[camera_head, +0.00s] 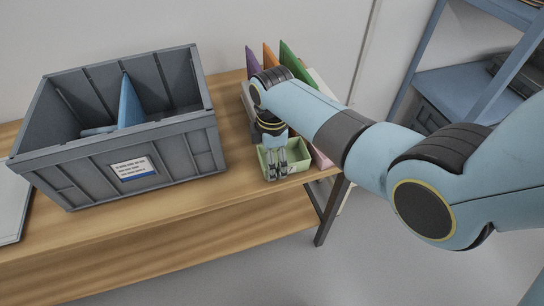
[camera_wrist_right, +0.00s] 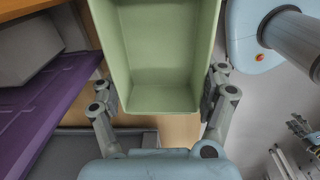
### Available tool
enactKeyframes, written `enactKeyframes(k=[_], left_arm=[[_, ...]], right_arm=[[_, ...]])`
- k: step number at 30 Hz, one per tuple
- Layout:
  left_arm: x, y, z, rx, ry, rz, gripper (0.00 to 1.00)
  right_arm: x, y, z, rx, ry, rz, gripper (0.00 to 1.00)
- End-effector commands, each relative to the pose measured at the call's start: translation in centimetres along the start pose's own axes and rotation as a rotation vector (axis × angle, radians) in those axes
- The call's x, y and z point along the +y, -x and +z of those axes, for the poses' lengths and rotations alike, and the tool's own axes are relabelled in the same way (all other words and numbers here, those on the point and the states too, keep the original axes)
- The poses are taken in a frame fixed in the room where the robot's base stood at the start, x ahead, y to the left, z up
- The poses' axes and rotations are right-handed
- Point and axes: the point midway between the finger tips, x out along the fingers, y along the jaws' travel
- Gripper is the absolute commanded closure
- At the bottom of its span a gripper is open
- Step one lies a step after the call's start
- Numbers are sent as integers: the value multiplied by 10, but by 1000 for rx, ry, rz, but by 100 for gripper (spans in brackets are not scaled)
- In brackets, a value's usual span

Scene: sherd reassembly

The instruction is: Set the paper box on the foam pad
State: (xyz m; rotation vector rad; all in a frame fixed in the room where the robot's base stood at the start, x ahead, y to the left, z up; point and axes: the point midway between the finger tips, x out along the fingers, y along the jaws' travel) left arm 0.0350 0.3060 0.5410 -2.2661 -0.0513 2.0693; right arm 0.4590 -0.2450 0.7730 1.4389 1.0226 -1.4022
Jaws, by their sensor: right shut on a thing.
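A light green open-topped box (camera_head: 297,158), which fits the paper box, is at the right end of the wooden table. My right gripper (camera_head: 275,172) is shut on it, with the arm reaching in from the right. In the right wrist view the green box (camera_wrist_right: 160,85) sits between the two fingers of the right gripper (camera_wrist_right: 164,100), and its inside looks empty. Whether its base touches the table is unclear. I cannot make out a foam pad for certain.
A large grey crate (camera_head: 75,165) with a label and a blue divider stands on the wooden table (camera_head: 150,215). Purple, orange and green upright sheets (camera_head: 290,62) stand behind my gripper. A flat pale item (camera_head: 12,210) lies at the left edge. A blue shelf rack (camera_head: 460,90) is at right.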

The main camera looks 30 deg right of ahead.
Motion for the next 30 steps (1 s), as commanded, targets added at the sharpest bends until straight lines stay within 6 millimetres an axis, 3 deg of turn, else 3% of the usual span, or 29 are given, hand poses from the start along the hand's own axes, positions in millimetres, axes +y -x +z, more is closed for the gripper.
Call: enactKeyframes(k=[6, 7, 12, 20, 24, 30], left_arm=[[0, -2, -2, 3, 0, 0, 60], [0, -2, -2, 3, 0, 0, 60], [0, -2, -3, 5, 0, 0, 60], [0, -2, -3, 5, 0, 0, 60], [1, -12, -1, 4, 0, 0, 60], [0, -1, -3, 4, 0, 0, 60]], right_arm=[[0, -4, 0, 0, 0, -1, 50], [0, -4, 0, 0, 0, -1, 22], [0, -3, 0, 0, 0, -1, 0], [-1, -3, 0, 0, 0, -1, 0], [-1, -8, 0, 0, 0, -1, 0], [1, 39, 2, 1, 0, 4, 0]])
